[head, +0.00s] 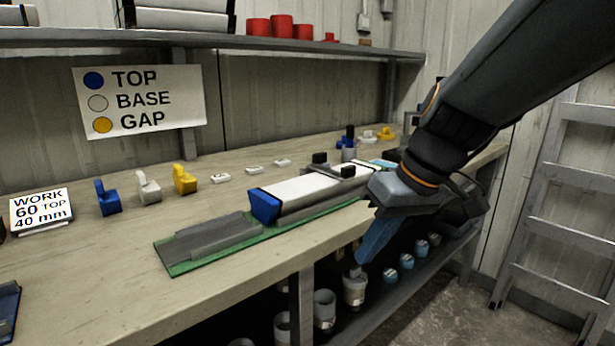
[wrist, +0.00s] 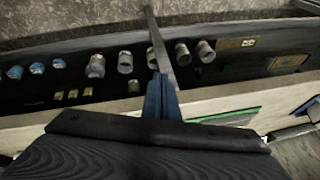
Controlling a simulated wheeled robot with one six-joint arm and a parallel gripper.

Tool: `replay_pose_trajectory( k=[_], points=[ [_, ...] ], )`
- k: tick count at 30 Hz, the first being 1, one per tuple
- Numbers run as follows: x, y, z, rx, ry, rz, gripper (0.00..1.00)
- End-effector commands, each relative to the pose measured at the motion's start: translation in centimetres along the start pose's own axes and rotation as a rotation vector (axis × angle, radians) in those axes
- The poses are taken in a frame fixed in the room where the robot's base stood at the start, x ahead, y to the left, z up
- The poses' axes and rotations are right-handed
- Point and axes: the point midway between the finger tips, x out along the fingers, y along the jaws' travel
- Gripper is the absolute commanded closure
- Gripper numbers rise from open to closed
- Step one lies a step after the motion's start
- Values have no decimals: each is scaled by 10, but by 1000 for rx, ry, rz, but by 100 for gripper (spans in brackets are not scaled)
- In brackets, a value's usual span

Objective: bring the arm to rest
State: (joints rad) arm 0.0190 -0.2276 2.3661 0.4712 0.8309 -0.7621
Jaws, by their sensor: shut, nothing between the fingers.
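My arm (head: 455,125) comes in from the upper right in the head view and reaches down past the front edge of the bench. My gripper (head: 358,262) points downward there, in front of the lower shelf, with its blue fingers together and nothing between them. In the wrist view my gripper (wrist: 160,88) also shows its fingers closed, over the shelf edge. A white core liner (head: 310,192) with a blue end cap (head: 264,206) lies on the green-edged holder (head: 185,266) on the bench, left of the gripper and apart from it.
Several cups (head: 324,308) and small blue-topped containers (head: 406,261) stand on the lower shelf near my gripper. Blue, white and yellow pieces (head: 148,187) stand along the bench back. An upper shelf (head: 290,38) holds red caps. A grey ladder (head: 555,215) leans at right.

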Motion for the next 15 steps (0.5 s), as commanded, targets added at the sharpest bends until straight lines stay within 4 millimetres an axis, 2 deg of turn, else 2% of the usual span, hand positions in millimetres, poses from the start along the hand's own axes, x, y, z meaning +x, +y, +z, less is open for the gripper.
replay_pose_trajectory(
  k=[1,6,15],
  points=[
    [11,-13,18,23,-55,7,100],
    [32,-31,61,115,-176,59,100],
    [50,-44,113,209,-293,165,100]
  ],
)
